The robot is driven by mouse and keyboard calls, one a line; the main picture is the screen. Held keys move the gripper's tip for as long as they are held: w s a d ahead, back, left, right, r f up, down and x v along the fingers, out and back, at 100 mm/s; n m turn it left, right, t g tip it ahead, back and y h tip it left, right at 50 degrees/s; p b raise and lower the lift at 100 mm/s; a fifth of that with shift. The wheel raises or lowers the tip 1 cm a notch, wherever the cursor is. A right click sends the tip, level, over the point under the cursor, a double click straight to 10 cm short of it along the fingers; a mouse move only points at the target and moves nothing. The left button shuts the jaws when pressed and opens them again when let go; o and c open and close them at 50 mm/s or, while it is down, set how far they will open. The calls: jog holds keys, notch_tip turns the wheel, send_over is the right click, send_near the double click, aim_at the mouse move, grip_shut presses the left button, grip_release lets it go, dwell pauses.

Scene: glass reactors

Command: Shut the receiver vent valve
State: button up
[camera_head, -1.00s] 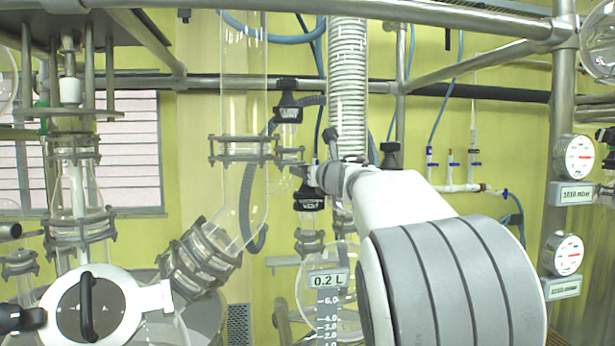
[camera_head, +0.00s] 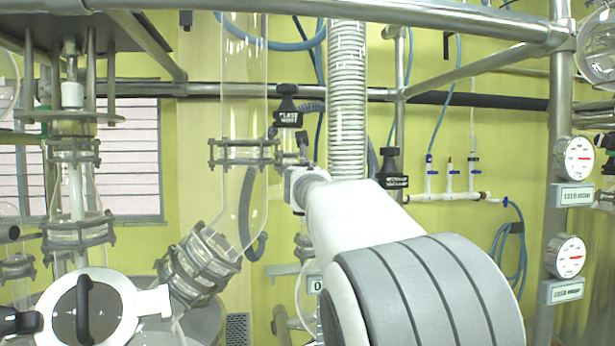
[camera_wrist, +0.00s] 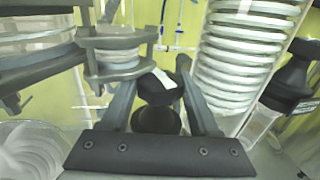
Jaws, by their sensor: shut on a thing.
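In the wrist view, a black valve knob (camera_wrist: 157,92) with a small white mark on top sits between the fingers of my gripper (camera_wrist: 158,80). The fingers are shut on its sides. Its label cannot be read there. In the head view, my gripper (camera_head: 299,175) is mostly behind my own arm, just right of the clamped glass column, and the arm hides the held knob. Two other black knobs show apart from it: one with a white-lettered tag (camera_head: 288,105) above, starting with "FLASK", and one to the right (camera_head: 391,168).
The clear glass column (camera_head: 244,110) stands left of my gripper, with a metal clamp (camera_head: 242,152) close by. A ribbed condenser coil (camera_head: 347,100) stands close behind my arm. Steel frame bars (camera_head: 340,12) cross above. Two gauges (camera_head: 578,158) are at the right.

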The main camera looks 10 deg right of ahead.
jog(key=m+h+p, duration=0.1)
jog(key=h, duration=0.1)
jog(key=shift+a+r+m+g+h, duration=0.1)
jog(key=shift+r+m+g+h, duration=0.05)
jog(key=shift+m+g+h, duration=0.2)
jog(key=m+g+h+p, duration=0.2)
jog(key=h+p, duration=0.1)
jog(key=shift+r+m, duration=0.15)
jog(key=shift+m, duration=0.1)
jog(key=m+g+h+p, duration=0.1)
jog(key=h+p, duration=0.1)
jog(key=p, duration=0.1)
jog(key=shift+m+g+h, duration=0.25)
jog(key=shift+m, duration=0.15)
jog(key=shift+m+g+h+p, duration=0.6)
jog(key=shift+g+h+p, duration=0.1)
jog(key=shift+p, duration=0.55)
jog(key=shift+f+m+g+h+p, duration=0.25)
jog(key=shift+m+g+h+p, duration=0.05)
jog(key=shift+p, duration=0.1)
jog(key=o, duration=1.1)
jog(key=shift+s, duration=0.1)
